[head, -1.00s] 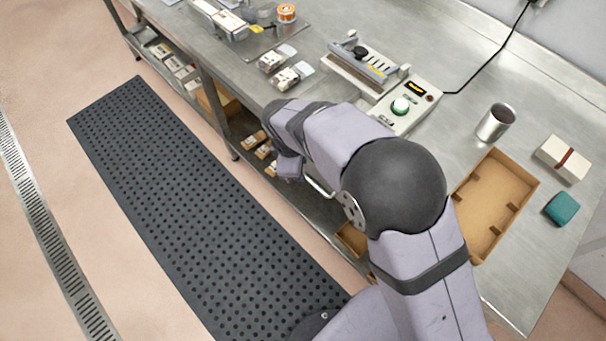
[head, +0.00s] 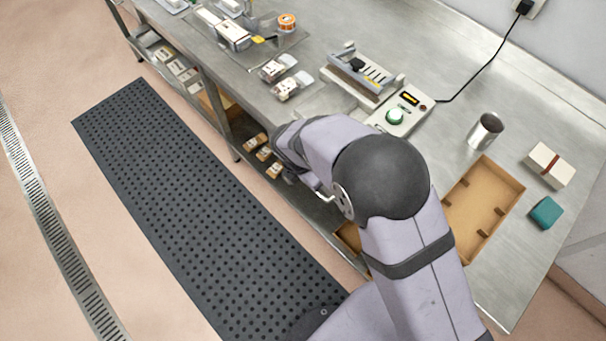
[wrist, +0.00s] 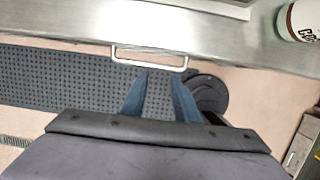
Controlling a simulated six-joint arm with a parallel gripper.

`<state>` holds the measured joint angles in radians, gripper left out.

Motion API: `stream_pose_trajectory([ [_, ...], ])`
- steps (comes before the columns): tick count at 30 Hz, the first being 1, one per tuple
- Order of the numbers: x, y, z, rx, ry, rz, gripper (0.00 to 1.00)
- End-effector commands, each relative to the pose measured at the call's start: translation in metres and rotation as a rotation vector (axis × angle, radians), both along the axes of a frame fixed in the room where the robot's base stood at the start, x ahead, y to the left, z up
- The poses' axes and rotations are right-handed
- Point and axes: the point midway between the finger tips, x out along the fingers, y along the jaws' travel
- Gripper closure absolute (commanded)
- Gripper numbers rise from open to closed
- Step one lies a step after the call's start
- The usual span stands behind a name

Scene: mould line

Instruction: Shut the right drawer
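A drawer's pale bar handle (wrist: 150,56) shows at the bench's front edge in the wrist view, and part of it shows beside my arm in the head view (head: 323,194). I cannot tell how far out this drawer stands; its front is mostly out of sight. My gripper (wrist: 160,74) has two blue fingers with a gap between them. Their tips lie just below the handle in the picture, and nothing shows held between them. I cannot tell whether they touch the handle. In the head view my arm hides the fingers.
The steel bench carries a heat sealer (head: 362,75), a control box (head: 402,112), a metal cup (head: 485,130), a brown tray (head: 497,188), a white box (head: 549,164) and a teal block (head: 546,212). A perforated black mat (head: 190,200) lies on the floor in front.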

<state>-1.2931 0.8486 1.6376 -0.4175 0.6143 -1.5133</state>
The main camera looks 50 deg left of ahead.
Motion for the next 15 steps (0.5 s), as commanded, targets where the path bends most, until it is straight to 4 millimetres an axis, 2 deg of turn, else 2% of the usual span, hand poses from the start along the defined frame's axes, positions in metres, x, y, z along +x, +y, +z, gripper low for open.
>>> stream_pose_trajectory([
  [1, -0.001, -0.003, 0.011, -0.008, 0.003, -0.001, 0.72],
  [5, -0.001, -0.005, 0.026, -0.014, 0.004, -0.002, 0.72],
  [6, 0.001, -0.006, 0.006, -0.016, 0.005, -0.004, 0.72],
  [7, 0.002, -0.005, -0.003, -0.015, 0.005, -0.005, 0.72],
  [15, 0.013, -0.004, -0.046, -0.013, 0.004, -0.005, 0.72],
])
